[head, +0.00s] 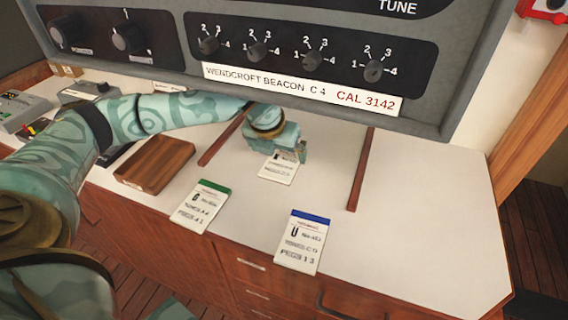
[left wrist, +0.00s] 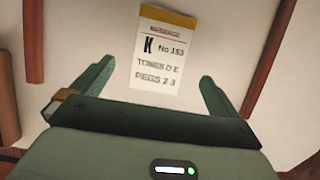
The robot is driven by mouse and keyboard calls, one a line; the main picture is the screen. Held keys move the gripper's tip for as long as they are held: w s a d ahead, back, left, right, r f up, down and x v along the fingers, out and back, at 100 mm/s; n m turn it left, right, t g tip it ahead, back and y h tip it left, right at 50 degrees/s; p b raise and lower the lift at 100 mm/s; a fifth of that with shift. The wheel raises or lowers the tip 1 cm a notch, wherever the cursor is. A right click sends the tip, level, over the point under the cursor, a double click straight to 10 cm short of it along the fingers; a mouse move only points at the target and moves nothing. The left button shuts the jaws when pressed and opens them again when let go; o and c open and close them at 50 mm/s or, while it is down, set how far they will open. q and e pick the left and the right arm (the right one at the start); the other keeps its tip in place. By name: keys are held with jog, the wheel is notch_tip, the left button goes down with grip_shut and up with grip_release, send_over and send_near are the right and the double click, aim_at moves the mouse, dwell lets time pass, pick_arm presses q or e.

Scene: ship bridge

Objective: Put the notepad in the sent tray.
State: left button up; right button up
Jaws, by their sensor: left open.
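A white pad with a yellow top strip (left wrist: 160,55), printed with a K and "PEGS 2 3", lies flat on the white counter. In the head view this pad (head: 279,171) is partly covered by my left gripper (head: 284,156). In the left wrist view my left gripper (left wrist: 155,78) is open and empty, with the pad ahead between its two fingers and clear of both. Two similar pads, one with a green strip (head: 199,208) and one with a blue strip (head: 302,243), lie at the counter's front edge. I cannot read any tray label as "sent". My right gripper is not in view.
A flat brown wooden piece (head: 155,163) with a small label lies left of the pads. Two dark wooden strips (head: 361,170) run across the counter. A large grey panel with knobs (head: 300,55) hangs above my left gripper. The counter's right part is bare.

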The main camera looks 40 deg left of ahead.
aim_at(283, 161)
pick_arm(q)
jog(key=shift+w+a, duration=0.1)
jog(key=shift+w, duration=0.15)
jog(key=b+x, duration=0.1)
jog(key=x, duration=0.3)
jog(key=shift+f+b, duration=0.3)
jog(key=shift+b, duration=0.1)
jog(key=shift+w+f, duration=0.25)
jog(key=shift+r, duration=0.15)
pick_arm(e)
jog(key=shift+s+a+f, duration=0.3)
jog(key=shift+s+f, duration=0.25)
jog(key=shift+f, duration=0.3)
pick_arm(q)
jog(key=shift+s, duration=0.1)
jog(key=c, duration=1.1)
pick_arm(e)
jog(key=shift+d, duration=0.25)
